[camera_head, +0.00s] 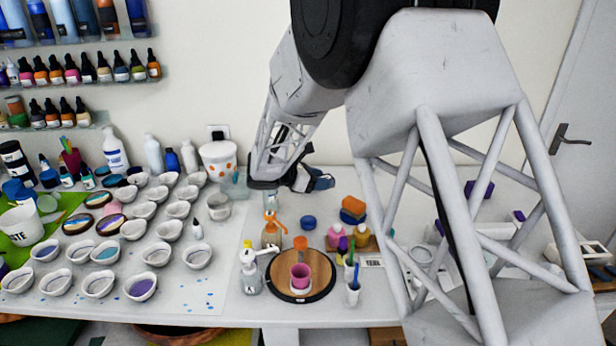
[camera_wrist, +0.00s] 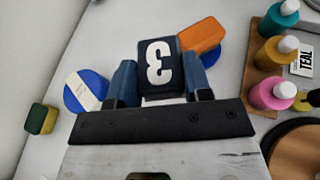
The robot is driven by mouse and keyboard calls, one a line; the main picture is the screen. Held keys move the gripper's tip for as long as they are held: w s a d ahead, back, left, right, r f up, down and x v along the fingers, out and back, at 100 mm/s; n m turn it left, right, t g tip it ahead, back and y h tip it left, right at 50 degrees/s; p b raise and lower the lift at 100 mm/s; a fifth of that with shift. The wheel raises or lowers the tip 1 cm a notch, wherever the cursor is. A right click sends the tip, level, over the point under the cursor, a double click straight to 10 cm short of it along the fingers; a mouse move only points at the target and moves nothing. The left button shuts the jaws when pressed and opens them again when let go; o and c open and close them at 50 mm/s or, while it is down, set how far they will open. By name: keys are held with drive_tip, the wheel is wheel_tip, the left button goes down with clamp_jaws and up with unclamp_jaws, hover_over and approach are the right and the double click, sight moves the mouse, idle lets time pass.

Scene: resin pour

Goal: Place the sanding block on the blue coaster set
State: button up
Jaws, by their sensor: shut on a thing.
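My gripper (camera_wrist: 160,66) has its two blue fingers on either side of a dark block marked with a white 3 (camera_wrist: 158,76), shut on it; I take this for the sanding block. In the head view my gripper (camera_head: 315,181) is small and partly hidden by its own arm, and the block cannot be made out clearly. The blue coaster set (camera_wrist: 82,94), round with a pale band across it, lies left of the fingers in the wrist view, apart from the block. It also shows on the white table in the head view (camera_head: 308,222), below the gripper in the picture.
An orange block (camera_wrist: 203,36) with blue under it lies just beyond the right finger. A yellow-green sponge (camera_wrist: 42,119) is at far left. Bottles on a wooden stand (camera_wrist: 266,78) and a round wooden board (camera_head: 282,285) bound the right and front. Several cups (camera_head: 170,230) fill the left.

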drive_tip(key=shift+s+a, duration=0.25)
drive_tip(key=shift+a, duration=0.55)
drive_tip(key=shift+w, duration=0.15)
drive_tip(key=w+a, duration=0.1)
drive_tip(key=w, duration=0.4)
drive_tip(key=w+a+f, duration=0.1)
drive_tip(key=w, duration=0.4)
drive_tip(key=w+a, duration=0.1)
drive_tip(key=w, duration=0.4)
drive_tip(key=shift+w+f, duration=0.25)
drive_tip(key=shift+f, duration=0.05)
drive_tip(key=shift+a+f, duration=0.1)
drive_tip(key=shift+f, duration=1.65)
drive_tip(key=o, duration=0.9)
drive_tip(key=shift+f, duration=0.15)
drive_tip(key=shift+o, duration=0.2)
